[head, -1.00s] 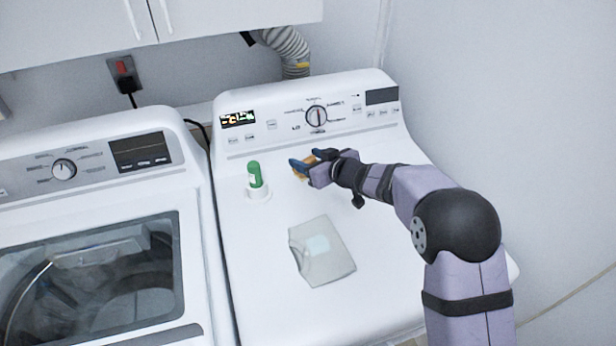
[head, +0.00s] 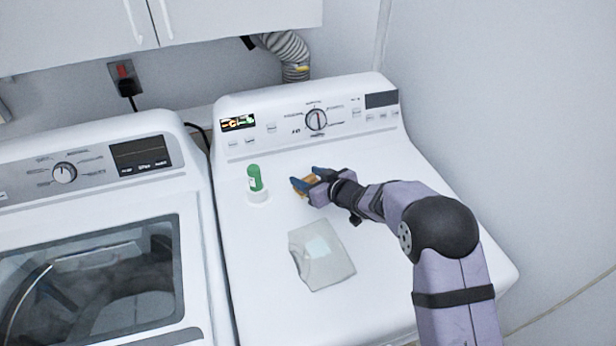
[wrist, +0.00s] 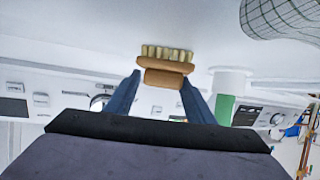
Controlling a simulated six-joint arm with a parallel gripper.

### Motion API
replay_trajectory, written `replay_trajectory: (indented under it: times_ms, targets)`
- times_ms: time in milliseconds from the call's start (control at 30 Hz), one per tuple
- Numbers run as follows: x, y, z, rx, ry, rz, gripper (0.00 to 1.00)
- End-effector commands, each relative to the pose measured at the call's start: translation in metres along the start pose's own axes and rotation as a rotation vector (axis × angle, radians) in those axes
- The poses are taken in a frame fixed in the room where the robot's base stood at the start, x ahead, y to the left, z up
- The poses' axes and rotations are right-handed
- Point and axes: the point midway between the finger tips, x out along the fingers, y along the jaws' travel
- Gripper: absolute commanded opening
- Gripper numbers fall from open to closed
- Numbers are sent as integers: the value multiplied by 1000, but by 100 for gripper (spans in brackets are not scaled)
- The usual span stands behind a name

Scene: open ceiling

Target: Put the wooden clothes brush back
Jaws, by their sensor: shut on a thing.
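The wooden clothes brush (head: 305,182) is held between the blue fingers of my gripper (head: 308,180), over the white top of the right-hand machine. In the wrist view the brush (wrist: 166,66) shows a tan wooden back with a knob and a row of pale bristles facing away from my gripper. The fingers (wrist: 160,95) of my gripper stand on either side of its wooden part. I cannot tell whether the brush touches the machine top (head: 270,300).
A green-capped white container (head: 256,184) stands left of my gripper; it also shows in the wrist view (wrist: 226,95). A flat grey cloth-like piece (head: 322,268) lies in front. The control panel (head: 350,118) rises behind. The machine's front left top is clear.

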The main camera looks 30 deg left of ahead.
Motion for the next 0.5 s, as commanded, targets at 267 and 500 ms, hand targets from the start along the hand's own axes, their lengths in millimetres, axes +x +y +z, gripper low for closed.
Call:
replay_trajectory:
  times_ms: [267,500]
  targets:
    - [1,0,2,0,0,0,68]
    - [1,0,2,0,0,0,68]
